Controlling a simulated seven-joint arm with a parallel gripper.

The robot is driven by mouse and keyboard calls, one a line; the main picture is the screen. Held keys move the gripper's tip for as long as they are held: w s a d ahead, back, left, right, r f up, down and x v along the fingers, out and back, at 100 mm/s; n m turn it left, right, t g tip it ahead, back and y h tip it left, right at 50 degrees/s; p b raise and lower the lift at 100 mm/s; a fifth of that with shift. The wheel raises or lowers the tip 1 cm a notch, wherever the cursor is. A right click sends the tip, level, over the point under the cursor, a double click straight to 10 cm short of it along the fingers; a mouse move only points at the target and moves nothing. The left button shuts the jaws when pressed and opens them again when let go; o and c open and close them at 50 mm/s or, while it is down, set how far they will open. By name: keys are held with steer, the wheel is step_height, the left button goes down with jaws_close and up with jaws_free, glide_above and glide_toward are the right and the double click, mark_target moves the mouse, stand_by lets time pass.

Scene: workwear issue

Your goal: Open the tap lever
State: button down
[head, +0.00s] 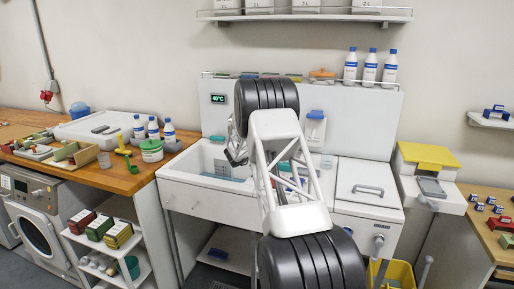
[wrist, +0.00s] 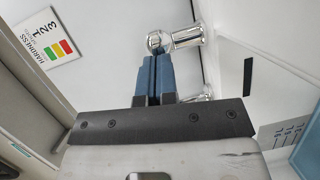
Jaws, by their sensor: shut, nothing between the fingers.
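The tap shows in the wrist view as a chrome body (wrist: 188,37) with a rounded chrome end (wrist: 156,41). I cannot tell which part is the lever or how far it is turned. My gripper (wrist: 153,62) has blue fingers pressed together with nothing between them. Its tips are right at the rounded chrome end; I cannot tell whether they touch it. Another chrome piece (wrist: 197,98) shows partly behind the gripper. In the head view my arm hides the tap and most of my gripper.
The white sink (head: 190,160) lies left of my arm. A backsplash panel (head: 385,120) with a display (head: 218,98) stands behind. Bottles (head: 370,70) line its top ledge. A wooden counter (head: 120,180) with boxes and bottles is on the left. A hardness chart (wrist: 50,38) shows in the wrist view.

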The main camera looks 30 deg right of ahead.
steer(key=shift+s+d, duration=0.3)
steer(key=shift+a, duration=0.1)
steer(key=a+r+m+g+h, duration=0.1)
steer(key=a+m+g, duration=0.15)
steer(key=a, duration=0.95)
steer(key=s+a+r+t+y, duration=0.2)
steer(key=a+r, duration=0.1)
steer(key=r, duration=0.2)
steer(key=s+a+r+n+t+y, duration=0.1)
steer(key=s+a+r+t+y, duration=0.1)
steer(key=r, duration=0.4)
steer(key=s+a+r+t+y, duration=0.2)
steer(key=a+r+t, duration=0.2)
steer(key=a+r, duration=0.2)
steer(key=shift+s+r+y, duration=0.25)
steer(key=shift+y, duration=0.05)
stand_by(1.1)
